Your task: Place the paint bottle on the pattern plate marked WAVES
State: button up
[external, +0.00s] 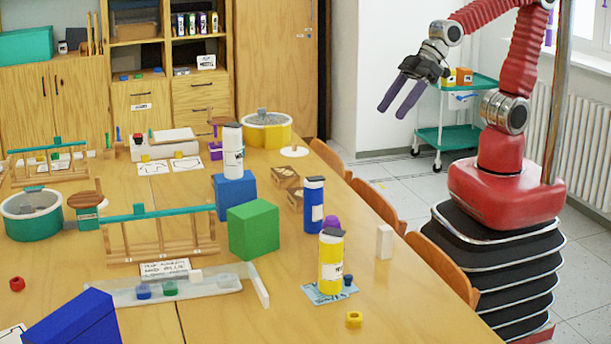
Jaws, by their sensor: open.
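A yellow bottle (331,262) with a dark cap stands upright on a flat light-blue patterned plate (318,297) near the table's right side. A blue bottle (313,205) with a white label stands behind it, and a white bottle (233,152) shows above the blue block. I cannot tell which bottle the task means. Two brown patterned pieces (286,178) lie left of the blue bottle. No WAVES marking can be read. My gripper (391,114) is open and empty, raised beyond the table's right edge, apart from all the bottles.
A green block (253,230) and a blue block (234,195) stand mid-table. A white upright block (384,241) and a small yellow piece (354,319) are near the right edge. Chairs (380,205) line that edge. A wooden rack (160,237) stands left. The front right tabletop is mostly clear.

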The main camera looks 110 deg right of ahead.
jog(key=s+d+g, duration=0.1)
jog(key=s+d, duration=0.2)
jog(key=s, duration=0.4)
jog(key=s+d+m+g+h, duration=0.1)
jog(key=s+d, duration=0.2)
jog(key=s, duration=0.5)
jog(key=shift+d+g+h, duration=0.3)
jog(key=shift+d, duration=0.1)
jog(key=shift+o, duration=0.4)
